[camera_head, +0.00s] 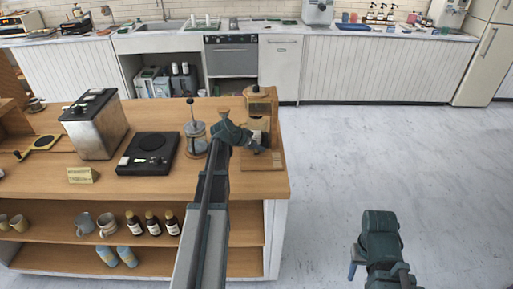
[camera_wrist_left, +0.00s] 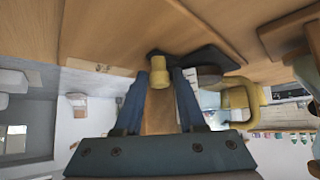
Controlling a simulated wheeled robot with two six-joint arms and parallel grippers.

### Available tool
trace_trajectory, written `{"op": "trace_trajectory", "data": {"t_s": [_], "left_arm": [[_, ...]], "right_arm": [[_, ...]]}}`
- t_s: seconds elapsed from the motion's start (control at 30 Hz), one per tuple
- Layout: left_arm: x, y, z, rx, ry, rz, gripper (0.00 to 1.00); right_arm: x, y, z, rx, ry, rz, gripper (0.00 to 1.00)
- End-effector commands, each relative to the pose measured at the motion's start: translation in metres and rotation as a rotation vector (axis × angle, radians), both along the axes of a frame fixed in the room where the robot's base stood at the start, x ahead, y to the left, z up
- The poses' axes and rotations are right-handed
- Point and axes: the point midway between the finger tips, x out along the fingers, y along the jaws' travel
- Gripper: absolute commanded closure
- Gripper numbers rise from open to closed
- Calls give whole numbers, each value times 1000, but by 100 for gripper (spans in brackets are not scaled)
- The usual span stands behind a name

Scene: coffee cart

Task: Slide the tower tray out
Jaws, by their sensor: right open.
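The wooden tower (camera_head: 258,112), with a glass part, stands near the cart's right end. A flat wooden tray or base (camera_head: 262,182) shows at its foot, its back part covered by my gripper. My left gripper (camera_head: 238,136) is in front of the tower, just above the counter. In the left wrist view its two dark fingers (camera_wrist_left: 163,78) have a gap between them. A brass-coloured knob (camera_wrist_left: 160,72) lies at the fingertips and nearly fills that gap. Whether the fingers press on it cannot be told. My right gripper (camera_head: 378,232) is open and empty over the floor.
A French press (camera_head: 195,132) stands close left of my left arm. A black scale (camera_head: 148,152) and a metal box (camera_head: 95,124) stand further left. Shelves below hold mugs and bottles (camera_head: 153,222). The floor (camera_head: 400,150) right of the cart is clear.

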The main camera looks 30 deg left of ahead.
Motion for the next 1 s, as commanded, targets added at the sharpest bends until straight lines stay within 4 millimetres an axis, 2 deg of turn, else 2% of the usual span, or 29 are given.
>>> {"op": "trace_trajectory", "data": {"t_s": [0.03,0.2,0.27,1.0], "left_arm": [[0,0,0,0,0,0,61],[0,0,0,0,0,0,91],[0,0,0,0,0,0,100],[0,0,0,0,0,0,100]], "right_arm": [[0,0,0,0,0,0,50],[0,0,0,0,0,0,50],[0,0,0,0,0,0,50],[0,0,0,0,0,0,50]]}}
